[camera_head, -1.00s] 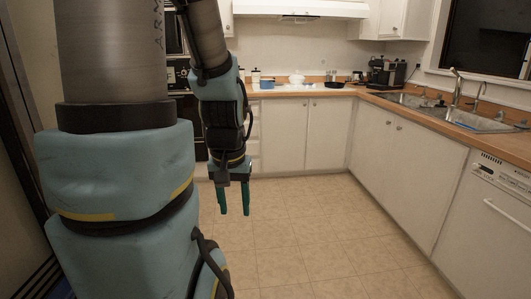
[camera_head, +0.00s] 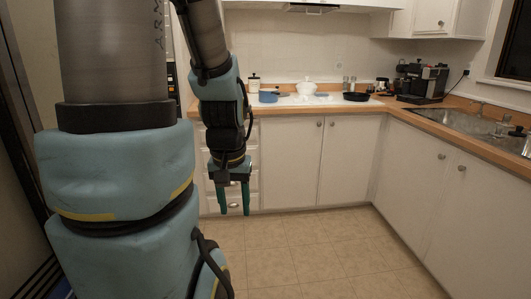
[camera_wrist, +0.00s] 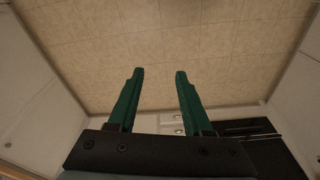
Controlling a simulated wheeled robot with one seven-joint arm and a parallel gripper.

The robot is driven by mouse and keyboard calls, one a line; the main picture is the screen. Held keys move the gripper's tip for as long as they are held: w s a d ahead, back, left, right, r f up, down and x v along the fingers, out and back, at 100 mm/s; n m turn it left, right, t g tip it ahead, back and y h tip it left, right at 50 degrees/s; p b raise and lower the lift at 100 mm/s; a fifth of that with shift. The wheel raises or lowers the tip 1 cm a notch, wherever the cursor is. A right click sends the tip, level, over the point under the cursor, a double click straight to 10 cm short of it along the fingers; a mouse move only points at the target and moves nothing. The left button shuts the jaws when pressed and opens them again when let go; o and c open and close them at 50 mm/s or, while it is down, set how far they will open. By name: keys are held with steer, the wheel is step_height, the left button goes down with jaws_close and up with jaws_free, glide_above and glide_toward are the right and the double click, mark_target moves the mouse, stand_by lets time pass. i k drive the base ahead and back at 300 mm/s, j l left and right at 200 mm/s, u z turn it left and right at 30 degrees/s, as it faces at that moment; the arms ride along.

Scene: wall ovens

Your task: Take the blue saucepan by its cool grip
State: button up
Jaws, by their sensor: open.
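The blue saucepan (camera_head: 268,97) stands on the back counter in the head view, small and far off, toward the left end of the visible counter. A short bluish handle seems to point right from it, but it is too small to be sure. My gripper (camera_head: 234,212) hangs fingers down over the floor, in front of the lower cabinets and well short of the counter. Its two green fingers are apart and empty. The wrist view shows the open gripper (camera_wrist: 158,74) with only floor between the fingers; the saucepan is not in that view.
A wooden-edged counter (camera_head: 300,111) runs along the back and right walls. A white pot (camera_head: 306,88), a black pan (camera_head: 356,97) and a coffee machine (camera_head: 423,82) stand right of the saucepan. A sink (camera_head: 470,122) is at right. The tiled floor (camera_head: 320,250) ahead is clear.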

mark_target(266, 95)
steer(key=i, duration=1)
steer(key=i+l+u, duration=0.1)
steer(key=i, duration=0.95)
